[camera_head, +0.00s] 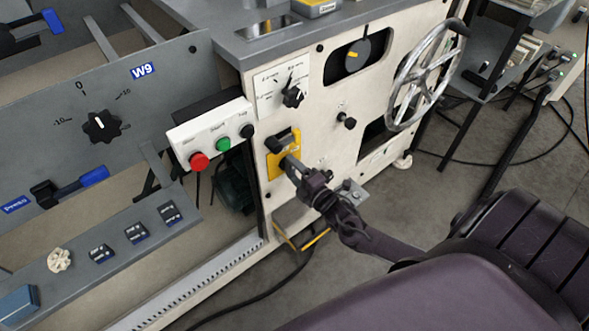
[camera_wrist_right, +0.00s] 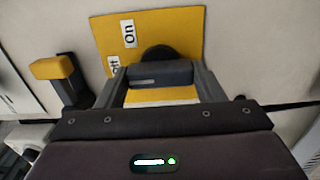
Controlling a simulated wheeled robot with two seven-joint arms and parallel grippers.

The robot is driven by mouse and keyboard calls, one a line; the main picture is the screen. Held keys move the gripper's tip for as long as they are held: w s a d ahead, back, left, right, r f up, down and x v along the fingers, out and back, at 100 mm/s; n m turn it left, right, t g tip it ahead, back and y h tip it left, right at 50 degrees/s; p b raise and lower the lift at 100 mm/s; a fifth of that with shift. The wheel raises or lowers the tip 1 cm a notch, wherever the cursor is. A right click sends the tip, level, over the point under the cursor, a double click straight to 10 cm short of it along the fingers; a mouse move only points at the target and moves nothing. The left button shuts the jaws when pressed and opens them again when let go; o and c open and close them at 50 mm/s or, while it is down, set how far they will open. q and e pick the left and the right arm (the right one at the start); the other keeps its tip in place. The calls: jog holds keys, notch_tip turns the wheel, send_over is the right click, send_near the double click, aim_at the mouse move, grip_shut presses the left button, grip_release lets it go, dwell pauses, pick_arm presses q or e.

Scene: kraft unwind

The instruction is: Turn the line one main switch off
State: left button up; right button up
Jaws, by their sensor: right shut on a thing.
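The main switch is a black handle (camera_head: 280,143) on a yellow plate (camera_head: 272,168) on the cream machine panel. In the right wrist view the plate (camera_wrist_right: 187,27) carries the labels "On" and "Off", and the dark handle (camera_wrist_right: 160,73) lies across between my fingers. My right gripper (camera_head: 289,162) comes in from the lower right and is shut on the handle. It also shows in the right wrist view (camera_wrist_right: 158,82), with one finger at each end of the handle. I cannot tell which label the handle points to. My left gripper is not in view.
A button box (camera_head: 212,134) with red, green and black buttons sits left of the switch. A dial (camera_head: 292,97) is above it, and a metal handwheel (camera_head: 427,76) is at the right. A yellow-and-black lever (camera_wrist_right: 58,75) is left in the wrist view.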

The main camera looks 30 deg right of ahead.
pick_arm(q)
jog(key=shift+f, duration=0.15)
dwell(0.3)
pick_arm(e)
jog(key=o, duration=1)
jog(key=shift+s, duration=0.15)
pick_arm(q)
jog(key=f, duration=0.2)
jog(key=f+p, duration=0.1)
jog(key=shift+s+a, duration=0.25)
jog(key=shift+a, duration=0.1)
pick_arm(e)
jog(key=s, duration=0.7)
jog(key=shift+s+d, duration=0.25)
jog(key=shift+d, duration=0.05)
jog(key=shift+f, duration=0.1)
